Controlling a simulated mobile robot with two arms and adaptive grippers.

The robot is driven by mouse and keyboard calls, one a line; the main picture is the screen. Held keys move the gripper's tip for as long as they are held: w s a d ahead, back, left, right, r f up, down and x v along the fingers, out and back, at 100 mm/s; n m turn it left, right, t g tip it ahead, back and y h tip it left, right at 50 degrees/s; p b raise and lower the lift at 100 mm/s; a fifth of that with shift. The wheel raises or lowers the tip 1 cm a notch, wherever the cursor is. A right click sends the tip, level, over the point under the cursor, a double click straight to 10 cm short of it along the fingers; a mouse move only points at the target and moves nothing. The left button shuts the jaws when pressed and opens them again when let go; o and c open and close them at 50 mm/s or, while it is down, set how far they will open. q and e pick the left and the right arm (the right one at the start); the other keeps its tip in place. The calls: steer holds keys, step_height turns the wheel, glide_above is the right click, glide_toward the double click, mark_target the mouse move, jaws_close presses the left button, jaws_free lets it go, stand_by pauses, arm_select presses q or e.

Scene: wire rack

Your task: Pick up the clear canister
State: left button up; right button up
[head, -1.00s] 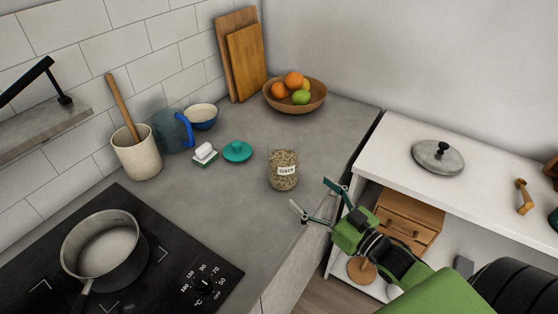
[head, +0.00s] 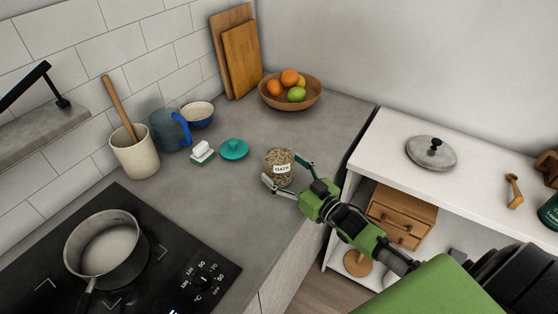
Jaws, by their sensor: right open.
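A teal lid (head: 234,149) with a knob lies on the counter left of the canister. My left gripper is not in view.
A saucepan (head: 104,253) sits on the hob. A white shelf unit (head: 393,145) is at the right. The counter in front of the canister is clear.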

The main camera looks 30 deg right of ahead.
steer(key=shift+w+a, duration=0.1)
steer(key=shift+w, duration=0.25)
steer(key=shift+s, duration=0.1)
steer(key=c, duration=1.5)
steer(key=shift+r, duration=0.2)
